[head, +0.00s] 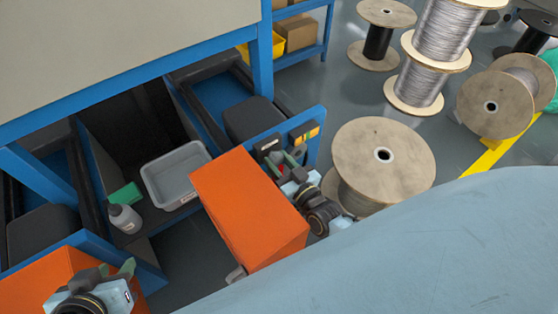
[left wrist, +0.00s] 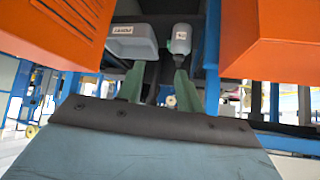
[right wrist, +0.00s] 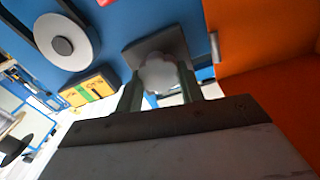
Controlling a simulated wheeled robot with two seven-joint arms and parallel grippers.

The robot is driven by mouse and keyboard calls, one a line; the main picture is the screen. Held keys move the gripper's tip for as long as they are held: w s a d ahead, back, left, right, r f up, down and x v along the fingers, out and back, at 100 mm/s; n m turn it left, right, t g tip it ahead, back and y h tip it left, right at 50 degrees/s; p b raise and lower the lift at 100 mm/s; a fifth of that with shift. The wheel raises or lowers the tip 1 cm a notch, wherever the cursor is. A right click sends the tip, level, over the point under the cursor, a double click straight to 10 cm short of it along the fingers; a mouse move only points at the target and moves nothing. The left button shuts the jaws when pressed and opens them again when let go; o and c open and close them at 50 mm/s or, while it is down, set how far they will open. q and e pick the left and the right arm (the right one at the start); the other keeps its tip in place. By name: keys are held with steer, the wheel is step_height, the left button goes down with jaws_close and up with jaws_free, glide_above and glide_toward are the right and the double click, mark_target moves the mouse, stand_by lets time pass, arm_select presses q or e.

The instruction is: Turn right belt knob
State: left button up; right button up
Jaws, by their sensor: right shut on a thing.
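The right belt knob (right wrist: 160,74) is a light grey lobed knob on a dark square plate, fixed to the blue panel in the right wrist view. My right gripper (right wrist: 159,88) has its two green fingers on either side of the knob and is shut on it. In the head view my right gripper (head: 291,160) is at the blue panel's end, beside the orange box, and hides the knob. My left gripper (left wrist: 157,82) is open and empty, with a gap between its green fingers. In the head view my left gripper (head: 117,268) is low at the left.
An orange box (head: 245,205) stands close beside my right gripper. A yellow-green switch panel (right wrist: 88,90) is near the knob. A wooden spool (head: 385,155) stands to the right.

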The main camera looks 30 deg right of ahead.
steer(key=o, duration=1)
steer(key=shift+s, duration=0.15)
arm_select(q)
steer(key=s+a+f+g+y+p, duration=0.1)
steer(key=s+a+f+g+p, duration=0.2)
steer(key=s+a+f+g, duration=0.1)
steer(key=shift+s+f+g+y+p, duration=0.3)
steer(key=shift+s+f+g, duration=0.4)
steer(key=shift+s+f, duration=0.75)
arm_select(e)
steer(key=s+d, duration=0.1)
steer(key=s, duration=1.2)
steer(key=shift+d, duration=0.4)
arm_select(q)
steer(key=shift+w+f, duration=0.2)
steer(key=shift+f, duration=0.05)
